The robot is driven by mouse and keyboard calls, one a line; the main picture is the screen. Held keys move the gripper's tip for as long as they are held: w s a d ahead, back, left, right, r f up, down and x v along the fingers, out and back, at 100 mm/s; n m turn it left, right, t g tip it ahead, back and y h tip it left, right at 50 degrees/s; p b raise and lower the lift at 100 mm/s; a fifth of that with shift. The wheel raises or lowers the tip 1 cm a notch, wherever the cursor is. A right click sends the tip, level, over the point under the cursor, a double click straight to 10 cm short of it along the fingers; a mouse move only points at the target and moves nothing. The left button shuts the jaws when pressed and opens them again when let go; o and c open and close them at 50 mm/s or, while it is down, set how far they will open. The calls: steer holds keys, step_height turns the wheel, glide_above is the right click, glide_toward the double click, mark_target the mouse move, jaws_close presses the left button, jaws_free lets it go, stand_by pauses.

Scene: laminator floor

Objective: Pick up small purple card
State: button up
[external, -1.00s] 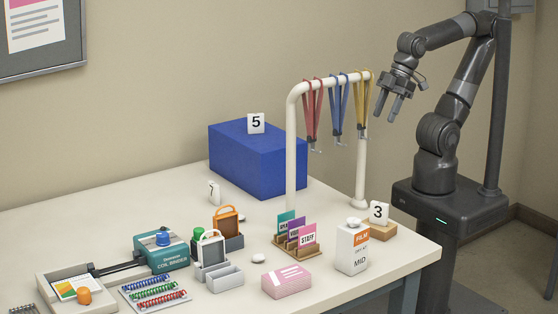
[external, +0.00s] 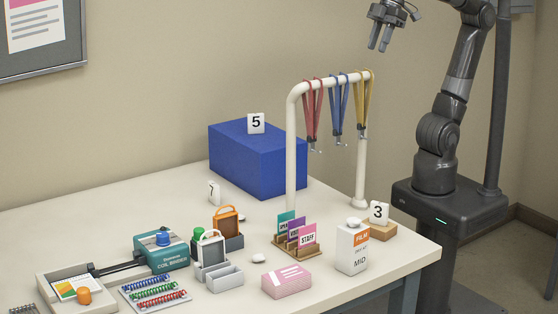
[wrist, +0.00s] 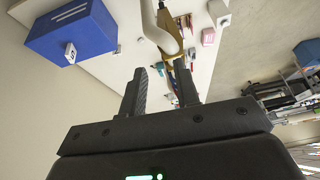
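The small purple card (external: 294,238) stands in a wooden card holder (external: 284,250) on the table. It is between a teal card (external: 286,222) behind and a pink "STAFF" card (external: 308,236) in front, which partly cover it. My gripper (external: 379,46) is high above the table, above and behind the lanyard rack, far from the card. Its fingers are apart and empty; the wrist view also shows the open gripper (wrist: 162,88). I cannot clearly make out the purple card in the wrist view.
A white rack (external: 292,150) with red, blue and yellow lanyards rises behind the card holder. A film box (external: 352,250) and a pink card pack (external: 286,282) stand nearby. A blue box (external: 258,160) is at the back. Bare table lies left of the blue box.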

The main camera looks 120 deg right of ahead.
steer(key=w+r+g, duration=0.1)
steer(key=w+r, duration=0.3)
steer(key=w, duration=0.4)
steer(key=g, duration=0.4)
glide_above(297, 227)
step_height(297, 227, down, 7)
step_height(297, 227, down, 39)
steer(key=shift+d+f, duration=0.1)
steer(key=shift+f, duration=0.1)
jaws_close()
